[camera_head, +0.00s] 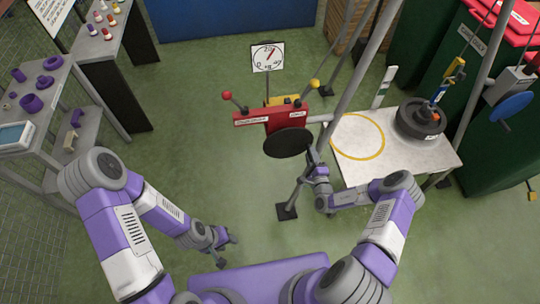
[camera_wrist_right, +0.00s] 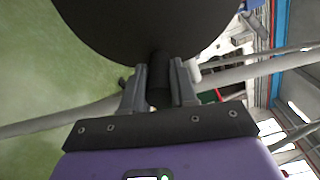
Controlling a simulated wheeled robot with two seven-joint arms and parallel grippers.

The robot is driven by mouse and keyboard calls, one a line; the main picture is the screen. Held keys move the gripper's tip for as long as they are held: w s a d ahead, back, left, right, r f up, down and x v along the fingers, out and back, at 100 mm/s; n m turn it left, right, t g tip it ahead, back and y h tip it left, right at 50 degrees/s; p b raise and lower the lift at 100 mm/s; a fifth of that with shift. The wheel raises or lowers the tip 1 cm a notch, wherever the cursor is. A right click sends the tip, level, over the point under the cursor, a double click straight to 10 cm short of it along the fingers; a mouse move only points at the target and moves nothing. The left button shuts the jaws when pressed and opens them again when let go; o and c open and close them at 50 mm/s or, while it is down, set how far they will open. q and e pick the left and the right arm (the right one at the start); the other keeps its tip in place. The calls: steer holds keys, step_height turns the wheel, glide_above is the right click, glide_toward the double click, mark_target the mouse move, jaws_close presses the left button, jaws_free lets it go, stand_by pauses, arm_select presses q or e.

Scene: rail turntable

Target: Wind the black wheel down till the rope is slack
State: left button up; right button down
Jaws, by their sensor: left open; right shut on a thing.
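The black wheel (camera_head: 288,142) is a dark disc at the front of a red winch box (camera_head: 283,118) on a stand. My right gripper (camera_head: 313,161) is at the wheel's lower right edge. In the right wrist view, its fingers (camera_wrist_right: 159,92) are shut on a short dark handle (camera_wrist_right: 158,70) that sticks out from the black wheel (camera_wrist_right: 150,20). My left gripper (camera_head: 226,240) is open and empty, low over the floor. A rope (camera_head: 474,38) runs down to a yellow hook block (camera_head: 455,69) above a stack of dark discs (camera_head: 420,120). I cannot tell whether the rope is slack.
The discs appear to stand on a white table (camera_head: 440,158), right of its yellow ring (camera_head: 357,135). A dial (camera_head: 268,57) stands behind the winch. A blue wheel (camera_head: 511,107) is at the right. Shelves (camera_head: 50,100) with purple parts stand left. Green floor between is clear.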

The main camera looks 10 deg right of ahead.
steer(key=shift+d+r+n+p, duration=0.2)
steer(key=shift+r+n+p, duration=0.5)
steer(key=shift+n+p, duration=0.15)
steer(key=shift+w+r+n+p, duration=0.1)
steer(key=shift+r+n+p, duration=0.9)
steer(key=shift+p, duration=0.6)
steer(key=shift+a+r+n+p, duration=0.1)
steer(key=shift+r+n+p, duration=0.8)
steer(key=shift+n+p, duration=0.5)
